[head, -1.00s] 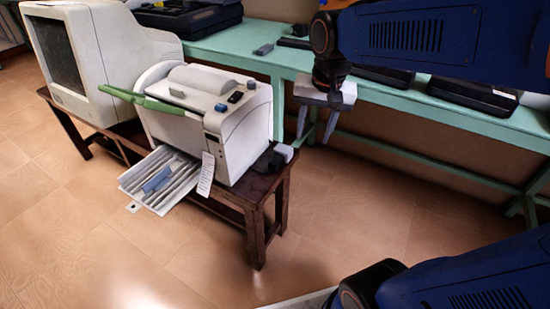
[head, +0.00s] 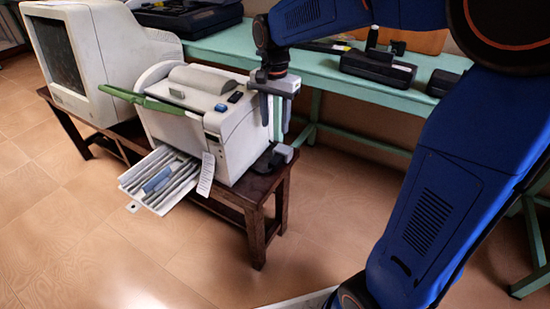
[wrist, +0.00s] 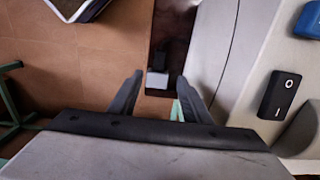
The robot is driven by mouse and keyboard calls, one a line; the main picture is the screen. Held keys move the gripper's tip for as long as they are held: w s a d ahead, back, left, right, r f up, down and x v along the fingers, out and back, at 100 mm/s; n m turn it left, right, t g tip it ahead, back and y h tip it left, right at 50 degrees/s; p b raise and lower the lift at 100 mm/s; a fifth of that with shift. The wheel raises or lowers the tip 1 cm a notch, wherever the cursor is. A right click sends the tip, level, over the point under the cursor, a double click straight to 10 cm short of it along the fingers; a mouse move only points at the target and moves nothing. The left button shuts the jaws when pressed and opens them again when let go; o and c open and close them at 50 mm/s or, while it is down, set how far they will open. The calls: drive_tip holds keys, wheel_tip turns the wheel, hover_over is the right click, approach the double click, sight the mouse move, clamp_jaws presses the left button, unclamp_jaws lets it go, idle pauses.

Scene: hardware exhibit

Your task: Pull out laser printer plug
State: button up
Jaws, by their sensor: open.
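The white laser printer (head: 232,140) stands on a dark wooden bench with its paper tray out at the front. A pale grey block that looks like the plug (head: 284,153) sits at the bench's right end, against a dark piece (head: 266,161). In the wrist view the pale plug (wrist: 157,80) shows between the fingertips, with the dark piece beyond it. My gripper (head: 276,138) is open and points down beside the printer's right side, above the plug. It also shows in the wrist view (wrist: 160,77). I see no contact; the remaining height is hard to tell.
The printer's side wall (wrist: 216,50) is close to the right finger in the wrist view. An old monitor (head: 85,60) stands left on the bench (head: 255,190). A green table (head: 325,70) with dark devices runs behind. The floor in front is clear.

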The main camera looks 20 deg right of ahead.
sight(275, 160)
wheel_tip(275, 160, down, 15)
idle(0.5)
drive_tip(key=shift+c, duration=0.6)
